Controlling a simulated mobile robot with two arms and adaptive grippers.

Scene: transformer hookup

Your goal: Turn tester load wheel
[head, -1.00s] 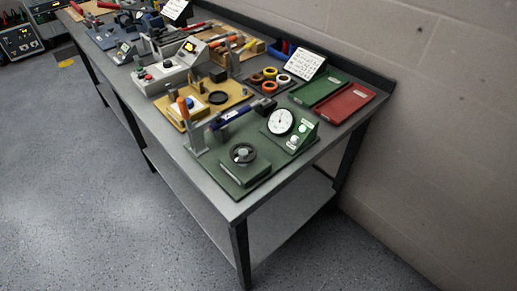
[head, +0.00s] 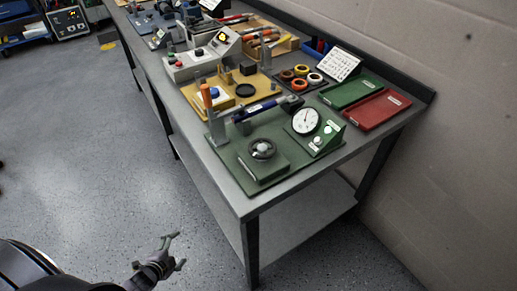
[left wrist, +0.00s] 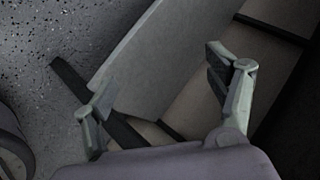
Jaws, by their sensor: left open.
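The tester's load wheel (head: 262,149) is a dark handwheel on a green block. The block sits on the green tester base (head: 232,158) near the front end of the workbench. A white round dial (head: 306,121) stands on the same base, to the right of the wheel. My left gripper (head: 177,250) is open and empty, over the floor in front of the bench and well apart from the wheel. In the left wrist view its two fingers (left wrist: 158,95) are spread with nothing between them. My right gripper is not in view.
The grey workbench (head: 240,207) has a lower shelf and legs. A blue-handled torque tool (head: 260,107) lies behind the wheel. A green tray (head: 350,92) and a red tray (head: 376,110) lie at the right, by the wall. The floor in front is clear.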

